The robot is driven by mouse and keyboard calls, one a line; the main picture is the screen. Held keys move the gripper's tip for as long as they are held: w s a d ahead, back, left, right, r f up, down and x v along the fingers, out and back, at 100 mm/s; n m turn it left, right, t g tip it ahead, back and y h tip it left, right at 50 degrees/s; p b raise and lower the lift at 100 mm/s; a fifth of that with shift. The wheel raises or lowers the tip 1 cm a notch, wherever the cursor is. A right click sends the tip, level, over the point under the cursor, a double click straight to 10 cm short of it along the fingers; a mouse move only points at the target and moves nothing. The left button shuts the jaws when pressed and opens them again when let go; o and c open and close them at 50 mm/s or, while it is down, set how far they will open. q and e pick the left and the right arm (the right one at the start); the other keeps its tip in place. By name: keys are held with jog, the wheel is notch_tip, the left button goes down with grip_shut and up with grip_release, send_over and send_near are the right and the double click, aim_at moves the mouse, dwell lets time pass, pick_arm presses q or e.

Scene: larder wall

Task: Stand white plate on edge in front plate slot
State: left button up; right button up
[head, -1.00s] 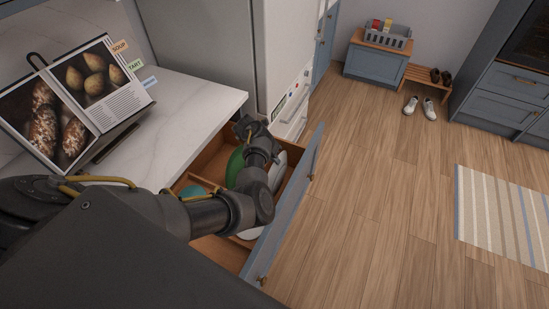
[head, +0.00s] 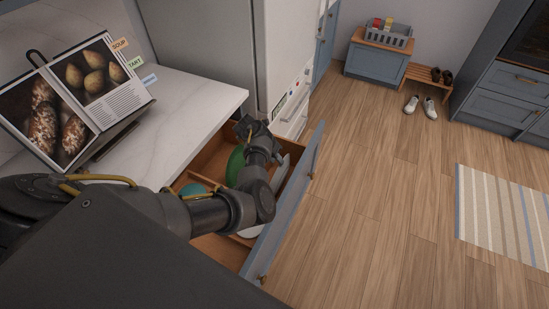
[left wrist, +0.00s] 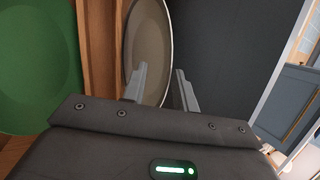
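The white plate (left wrist: 153,40) stands steeply on edge in the open drawer, seen at a slant in the left wrist view. In the head view only a pale sliver of it (head: 281,174) shows beside my arm. My left gripper (left wrist: 161,80) is at the plate, its two fingers apart. One finger overlaps the plate's face and the other is just right of its rim. I cannot tell whether either touches it. In the head view my left gripper (head: 250,127) points down into the drawer. The slot under the plate is hidden. My right gripper is not in view.
A green plate (left wrist: 38,60) stands left of a wooden divider (left wrist: 97,50). The drawer's blue front (head: 291,205) bounds the right side. A teal item (head: 193,189) lies in the drawer's near part.

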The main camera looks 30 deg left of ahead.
pick_arm(q)
jog(key=p+v, duration=0.2)
jog(key=v, duration=0.8)
jog(key=shift+r, duration=0.4)
jog(key=shift+s+a, duration=0.1)
